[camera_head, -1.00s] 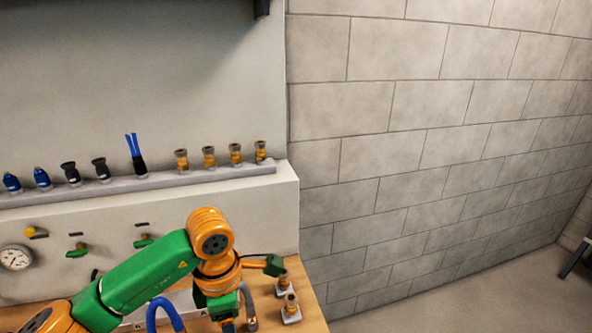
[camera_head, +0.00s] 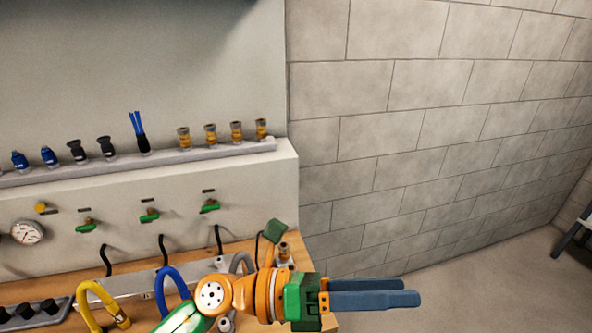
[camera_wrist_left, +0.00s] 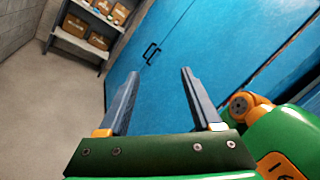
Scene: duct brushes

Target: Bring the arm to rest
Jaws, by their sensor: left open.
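My left gripper (camera_head: 415,292) is at the lower middle of the head view, its two grey fingers pointing right, past the right end of the wooden bench (camera_head: 250,245). In the left wrist view the gripper (camera_wrist_left: 158,75) is open, with nothing between its fingers. Behind the fingers there is a blue cabinet (camera_wrist_left: 175,50) with dark handles. My right gripper is in neither view.
A yellow hose (camera_head: 90,300) and a blue hose (camera_head: 165,280) rise from the bench near my arm. A brass fitting (camera_head: 284,252) stands at the bench's right end. Several fittings line the ledge (camera_head: 225,150). Floor (camera_head: 480,290) right of the bench is clear.

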